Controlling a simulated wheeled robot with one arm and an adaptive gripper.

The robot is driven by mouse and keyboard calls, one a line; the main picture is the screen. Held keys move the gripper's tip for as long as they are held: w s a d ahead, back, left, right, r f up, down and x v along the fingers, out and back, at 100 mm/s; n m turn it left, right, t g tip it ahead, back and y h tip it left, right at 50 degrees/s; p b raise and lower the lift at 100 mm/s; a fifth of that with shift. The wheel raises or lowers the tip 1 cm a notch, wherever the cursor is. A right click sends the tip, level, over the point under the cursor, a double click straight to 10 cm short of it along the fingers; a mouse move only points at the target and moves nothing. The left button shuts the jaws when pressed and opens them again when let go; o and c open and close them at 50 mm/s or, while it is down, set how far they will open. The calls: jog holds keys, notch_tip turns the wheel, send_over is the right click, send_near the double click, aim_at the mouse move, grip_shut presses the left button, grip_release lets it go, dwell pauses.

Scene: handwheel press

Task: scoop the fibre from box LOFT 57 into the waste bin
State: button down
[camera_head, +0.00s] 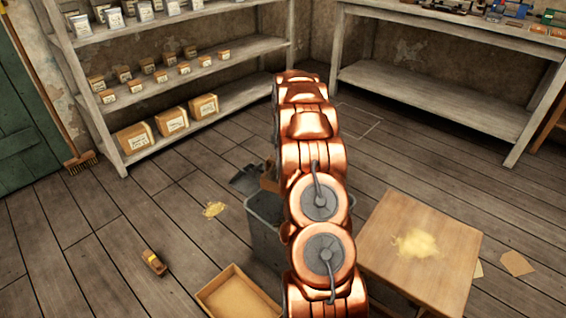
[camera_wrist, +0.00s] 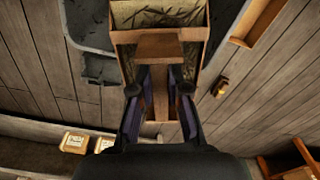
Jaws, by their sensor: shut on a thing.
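My gripper (camera_wrist: 159,88) is shut on a brown wooden scoop (camera_wrist: 160,47) in the wrist view. The scoop points away from me. Inside its walls are straw-coloured and dark streaks that look like fibre, but I cannot tell for sure. A grey bin (camera_wrist: 88,22) is beside and below the scoop. In the head view the grey waste bin (camera_head: 263,228) stands on the floor, partly behind my copper arm, which hides my gripper. A bit of brown wood (camera_head: 268,183) shows above the bin. I cannot read LOFT 57 on any box.
A low wooden table (camera_head: 390,230) with a yellowish pile (camera_head: 417,243) stands right of my arm. An open shallow box (camera_head: 215,299) and a small brush (camera_head: 153,262) lie on the floor, with another yellowish patch (camera_head: 214,209). Shelves (camera_head: 245,92) with labelled boxes line the wall.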

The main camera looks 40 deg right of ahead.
jog(key=shift+s+d+f+t+y+b, duration=0.25)
jog(key=shift+s+f+t+b, duration=0.4)
jog(key=shift+b, duration=0.55)
jog(key=shift+s+d+f+t+y+b, duration=0.25)
jog(key=shift+s+f+t+b, duration=0.35)
jog(key=shift+b, duration=0.6)
jog(key=s+d+t+y+b, duration=0.2)
jog(key=s+t+b, duration=0.25)
jog(key=b, duration=0.55)
jog(key=shift+w+a+r+g+h+p, duration=0.3)
jog(key=shift+w+a+r+g+h, duration=0.05)
jog(key=shift+w+g, duration=0.5)
jog(key=shift+w+a+r+g+h+p, duration=0.3)
jog(key=shift+w+a+g+h, duration=0.1)
jog(key=shift+w+g, duration=0.5)
jog(key=shift+w+a+r+g+h+p, duration=0.25)
jog(key=shift+w+a+r+g+h, duration=0.1)
jog(key=shift+w+g, duration=0.5)
jog(key=shift+w+r+g+p, duration=0.3)
jog(key=shift+r+p, duration=0.3)
jog(key=shift+p, duration=0.15)
jog(key=shift+w+a+r+g+h+p, duration=0.25)
jog(key=shift+w+r+g+p, duration=0.15)
jog(key=shift+p, duration=0.2)
jog(key=shift+w+a+r+g+h+p, duration=0.25)
jog(key=shift+w+r+g+p, duration=0.15)
jog(key=shift+p, duration=0.2)
jog(key=shift+s, duration=0.1)
